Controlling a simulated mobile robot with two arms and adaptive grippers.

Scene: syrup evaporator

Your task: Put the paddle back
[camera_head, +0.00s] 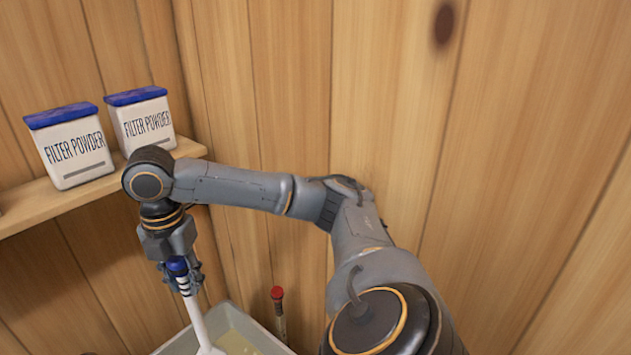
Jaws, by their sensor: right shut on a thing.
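The paddle (196,314) has a white shaft and a blue top end. It points down, slightly tilted, over a pale tub (272,341) at the bottom of the view. My right gripper (185,282) is shut on the paddle near its blue end. The paddle's lower end runs to the bottom edge of the picture, so I cannot tell what it touches. My left gripper is not in view.
Two white filter powder boxes with blue lids, one at the left (73,147) and one nearer the corner (141,119), stand on a wooden shelf (60,207). A red-topped rod (279,308) stands by the tub. Wooden walls close in behind and right.

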